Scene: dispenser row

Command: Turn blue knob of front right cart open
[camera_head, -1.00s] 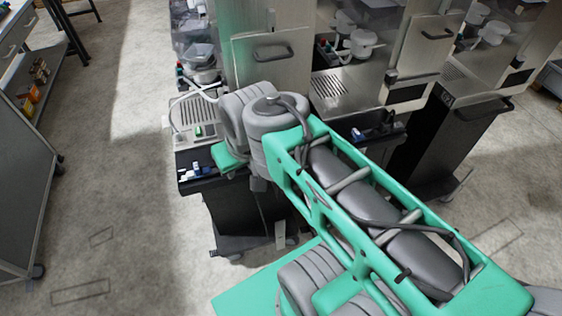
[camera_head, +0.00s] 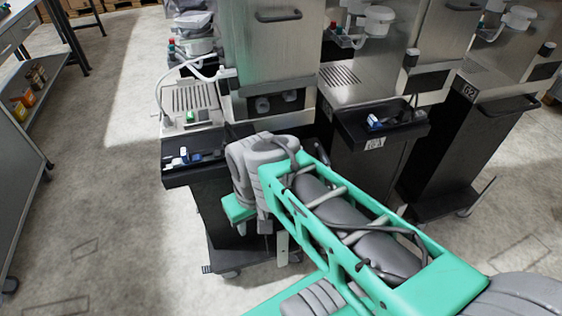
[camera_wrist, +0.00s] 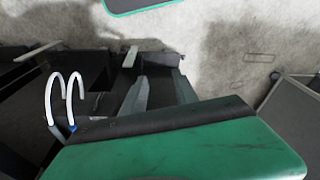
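In the head view, a blue-and-white knob (camera_head: 375,122) sits on the black tray (camera_head: 345,134) of the right-hand of the two nearest carts. Another blue-and-white knob (camera_head: 184,155) sits on the left cart's tray (camera_head: 176,178). I cannot tell whether either is open or closed. My gripper is hidden behind my green arm in the head view. In the wrist view my gripper (camera_wrist: 160,77) shows two grey fingers, apart, with nothing visible between them. A small blue piece (camera_wrist: 72,127) lies left of them under two white hoops, partly hidden by the green edge.
A further cart marked G2 (camera_head: 484,125) stands at the right. Steel dispensers (camera_head: 262,55) rise above the carts. A grey shelf unit (camera_head: 22,165) stands at the left. The floor (camera_head: 110,215) between it and the left cart is clear.

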